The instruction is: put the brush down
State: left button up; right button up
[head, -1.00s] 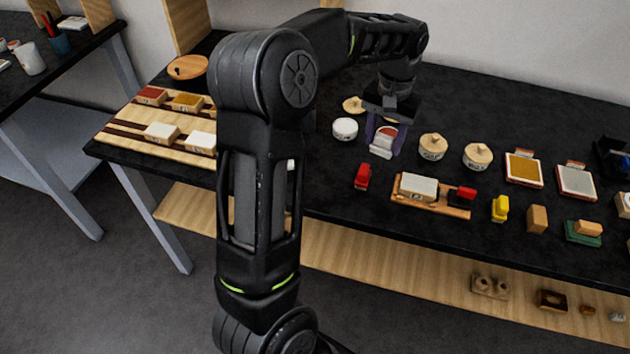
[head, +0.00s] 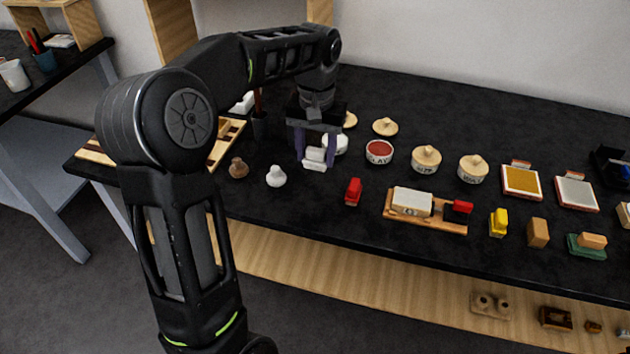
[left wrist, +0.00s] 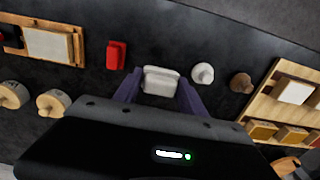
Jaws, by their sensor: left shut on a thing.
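The brush (head: 314,160) is a small white block-like piece between the fingers of my left gripper (head: 315,152). In the left wrist view the brush (left wrist: 160,80) sits between the purple fingertips (left wrist: 158,92), which are shut on it. It is over the dark tabletop (head: 320,205); I cannot tell whether its underside touches the table. My right gripper is not in view.
A white knob (head: 276,176) and a brown knob (head: 238,167) stand left of the brush. A red block (head: 353,191) is to its right, near a bowl of red clay (head: 379,151). A striped wooden board (head: 228,135) lies further left. Bare tabletop lies in front.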

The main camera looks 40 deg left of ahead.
aim_at(316, 150)
pick_arm(q)
jog(key=shift+f, duration=1.95)
jog(key=shift+f, duration=1.85)
jog(key=shift+f, duration=0.2)
jog(key=o, duration=1.3)
jog(key=shift+r, duration=0.15)
notch_tip(316, 150, up, 12)
jog(key=shift+r, duration=0.1)
